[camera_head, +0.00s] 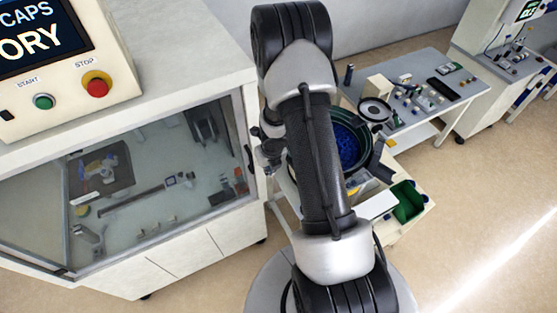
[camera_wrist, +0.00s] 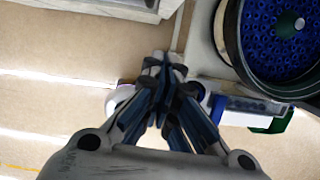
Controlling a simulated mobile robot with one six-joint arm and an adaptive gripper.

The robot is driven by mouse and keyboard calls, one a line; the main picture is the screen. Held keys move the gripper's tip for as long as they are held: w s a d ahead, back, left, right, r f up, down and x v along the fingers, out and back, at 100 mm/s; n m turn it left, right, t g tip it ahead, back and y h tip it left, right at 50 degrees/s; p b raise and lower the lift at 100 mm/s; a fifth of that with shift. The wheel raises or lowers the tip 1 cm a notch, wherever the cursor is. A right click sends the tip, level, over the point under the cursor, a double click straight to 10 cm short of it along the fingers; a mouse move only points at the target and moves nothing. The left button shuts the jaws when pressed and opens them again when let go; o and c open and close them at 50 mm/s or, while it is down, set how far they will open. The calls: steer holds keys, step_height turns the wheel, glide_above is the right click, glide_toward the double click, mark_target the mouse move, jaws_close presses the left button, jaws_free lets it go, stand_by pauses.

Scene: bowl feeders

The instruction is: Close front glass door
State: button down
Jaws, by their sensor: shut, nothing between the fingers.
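The front glass door (camera_head: 160,185) is a grey-framed pane on the white machine at the left of the head view. Parts inside show through the glass. A dark handle (camera_head: 248,158) is at the frame's right edge. I cannot tell whether the door is fully shut or slightly ajar. My gripper (camera_wrist: 164,62) is shut and empty in the wrist view, its fingertips together above the floor. In the head view my arm hides most of it; it is to the right of the door. The door is not recognisable in the wrist view.
A bowl feeder with blue caps (camera_head: 350,140) stands right of my arm and also shows in the wrist view (camera_wrist: 285,35). A green bin (camera_head: 407,202) is beside it. A table with small parts (camera_head: 455,95) is behind. The floor at the right is clear.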

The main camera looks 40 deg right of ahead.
steer(key=w+d+r+m+t+h+b, duration=0.2)
steer(key=w+r+m+h+b, duration=0.15)
steer(key=r+m+b, duration=0.7)
steer(key=s+a+r+m+h+b, duration=0.2)
steer(key=s+r+m+b, duration=0.35)
steer(key=m, duration=0.25)
steer(key=s+a+f+m+y+b, duration=0.3)
steer(key=s+a+f+m+b, duration=0.1)
steer(key=s+a+m+b, duration=0.3)
steer(key=s+a+f+m+y+b, duration=0.3)
steer(key=s+a+f+m+b, duration=0.2)
steer(key=s+a+m+b, duration=0.3)
steer(key=s+a, duration=0.1)
steer(key=s, duration=0.2)
steer(key=shift+s+a+f, duration=0.15)
steer(key=shift+s+a, duration=0.15)
steer(key=shift+a, duration=0.1)
